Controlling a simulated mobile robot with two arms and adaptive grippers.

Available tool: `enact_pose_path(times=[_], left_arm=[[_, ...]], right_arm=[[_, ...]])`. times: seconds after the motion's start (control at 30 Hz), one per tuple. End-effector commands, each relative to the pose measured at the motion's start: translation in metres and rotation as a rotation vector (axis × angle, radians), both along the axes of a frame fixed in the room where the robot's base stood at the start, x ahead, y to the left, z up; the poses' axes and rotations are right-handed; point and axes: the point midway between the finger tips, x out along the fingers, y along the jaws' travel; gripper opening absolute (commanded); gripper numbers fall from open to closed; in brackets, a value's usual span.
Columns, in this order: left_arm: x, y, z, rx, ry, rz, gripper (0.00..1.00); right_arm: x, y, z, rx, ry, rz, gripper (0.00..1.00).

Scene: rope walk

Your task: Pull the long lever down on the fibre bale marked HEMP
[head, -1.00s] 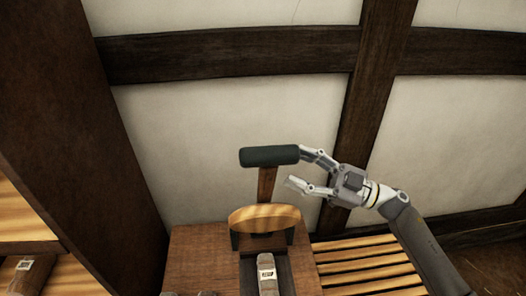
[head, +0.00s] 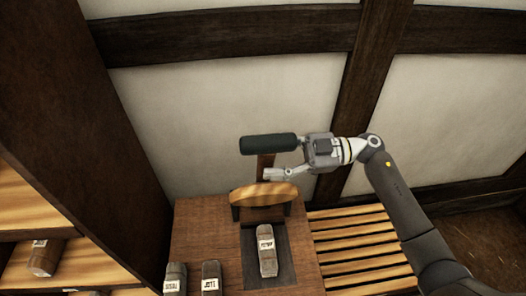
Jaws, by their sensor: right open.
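The long lever has a dark green grip (head: 268,143) lying crosswise on a wooden shaft (head: 264,165). It stands upright behind a round-edged wooden piece on a brown wooden bench. My right gripper (head: 284,158) is open at the right end of the grip. Its lower finger reaches left below the grip, near the shaft; its upper finger is largely hidden by the grip, so contact is unclear. A grey-brown bale (head: 266,252) with a white label lies in a dark channel before the lever; its label is too small to read surely. My left gripper is out of view.
Two more labelled bales, one apparently JUTE (head: 211,278) and another (head: 175,279), stand at the bench's front left. A shelf at left holds a bale (head: 45,257). A slatted surface (head: 360,245) lies right of the bench. A plaster wall with dark beams stands behind.

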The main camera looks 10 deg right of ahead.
Motion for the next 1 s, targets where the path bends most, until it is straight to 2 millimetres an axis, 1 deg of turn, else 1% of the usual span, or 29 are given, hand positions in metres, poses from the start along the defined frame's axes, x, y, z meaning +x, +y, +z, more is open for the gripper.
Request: enact_pose_path(times=[0.03, 0.1, 0.2, 0.5, 0.57, 0.9, 0.93, 1.0], left_arm=[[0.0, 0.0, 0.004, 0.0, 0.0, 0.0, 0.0], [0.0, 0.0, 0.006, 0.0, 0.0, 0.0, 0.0], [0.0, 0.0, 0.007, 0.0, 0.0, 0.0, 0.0], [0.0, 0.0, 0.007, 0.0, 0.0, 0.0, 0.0], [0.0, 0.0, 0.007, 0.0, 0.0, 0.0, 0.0], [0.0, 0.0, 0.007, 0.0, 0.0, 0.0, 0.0], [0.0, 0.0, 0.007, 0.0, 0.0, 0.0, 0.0], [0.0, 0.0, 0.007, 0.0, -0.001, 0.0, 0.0]], right_arm=[[0.0, 0.007, 0.002, 0.003, 0.001, 0.0, 0.52], [0.0, 0.015, 0.001, 0.003, 0.001, -0.001, 0.52], [0.0, 0.02, 0.001, 0.002, 0.001, -0.001, 0.52], [0.0, 0.023, -0.001, 0.001, 0.0, -0.002, 0.52], [0.0, 0.022, -0.001, 0.001, 0.0, -0.002, 0.45], [0.0, 0.022, 0.0, 0.0, 0.0, -0.001, 0.02], [0.0, 0.022, 0.0, 0.0, 0.0, -0.001, 0.0], [0.0, 0.022, 0.0, 0.0, 0.0, -0.001, 0.0]])
